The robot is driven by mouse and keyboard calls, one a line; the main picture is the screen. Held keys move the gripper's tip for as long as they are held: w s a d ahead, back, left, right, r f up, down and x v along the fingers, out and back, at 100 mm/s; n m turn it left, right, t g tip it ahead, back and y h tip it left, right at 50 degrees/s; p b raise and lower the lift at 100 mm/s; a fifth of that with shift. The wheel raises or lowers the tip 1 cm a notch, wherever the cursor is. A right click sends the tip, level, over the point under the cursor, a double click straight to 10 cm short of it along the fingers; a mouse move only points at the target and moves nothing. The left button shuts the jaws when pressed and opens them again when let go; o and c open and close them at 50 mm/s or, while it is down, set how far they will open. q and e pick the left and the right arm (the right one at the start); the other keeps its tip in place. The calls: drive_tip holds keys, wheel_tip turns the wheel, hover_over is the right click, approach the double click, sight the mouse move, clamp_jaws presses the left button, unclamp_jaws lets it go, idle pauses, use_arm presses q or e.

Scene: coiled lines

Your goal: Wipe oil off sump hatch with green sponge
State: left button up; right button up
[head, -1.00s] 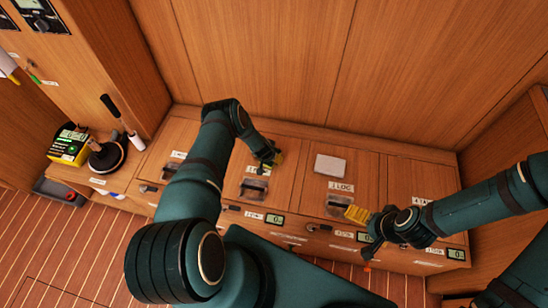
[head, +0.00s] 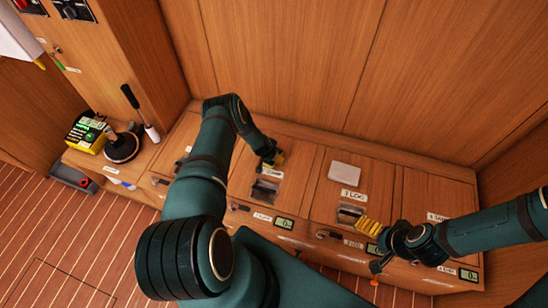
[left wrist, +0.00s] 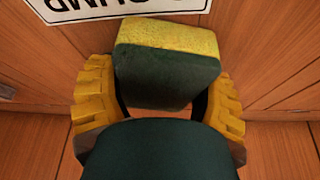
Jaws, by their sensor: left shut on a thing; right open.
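The sponge (left wrist: 165,62), yellow with a dark green pad side, sits between the yellow fingers of my left gripper (left wrist: 160,105) in the left wrist view. A white label reading SUMP (left wrist: 105,8) lies just beyond it, upside down. In the head view my left gripper (head: 275,158) is low over the sump hatch (head: 290,185), second from left on the wooden bench; the sponge is hard to make out there. The arm hides part of the hatch, and I cannot make out oil. My right gripper (head: 371,243) is open and empty at the bench's front right.
A white block (head: 344,173) lies on the hatch right of the sump hatch, behind the LOG label (head: 352,195). A yellow device (head: 87,134), a round black-based object (head: 122,148) and a white-and-black brush-like tool (head: 140,112) stand at the left end. Tall wooden panels close off the back.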

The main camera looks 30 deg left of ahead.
sight(289, 162)
use_arm(q)
drive_tip(key=shift+s+a, duration=0.2)
drive_tip(key=shift+a, duration=0.6)
drive_tip(key=shift+s+a, duration=0.25)
drive_tip(key=shift+a, duration=0.7)
drive_tip(key=shift+f, duration=0.1)
drive_tip(key=shift+d, duration=0.1)
drive_tip(key=shift+w+d, duration=0.2)
drive_tip(key=shift+d, duration=0.6)
drive_tip(key=shift+w+d+r, duration=0.1)
drive_tip(key=shift+w+d, duration=0.15)
drive_tip(key=shift+d, duration=0.7)
drive_tip(key=shift+w+d+r, duration=0.1)
drive_tip(key=shift+w+d, duration=0.2)
drive_tip(key=shift+d, duration=0.65)
drive_tip(key=shift+w+d, duration=0.25)
drive_tip(key=shift+d, duration=0.7)
drive_tip(key=shift+w+d+f, duration=0.1)
drive_tip(key=shift+w+d, duration=0.15)
drive_tip(key=shift+d, duration=0.7)
drive_tip(key=shift+w+d+f, duration=0.1)
drive_tip(key=shift+w+d, duration=0.1)
drive_tip(key=shift+d, duration=0.7)
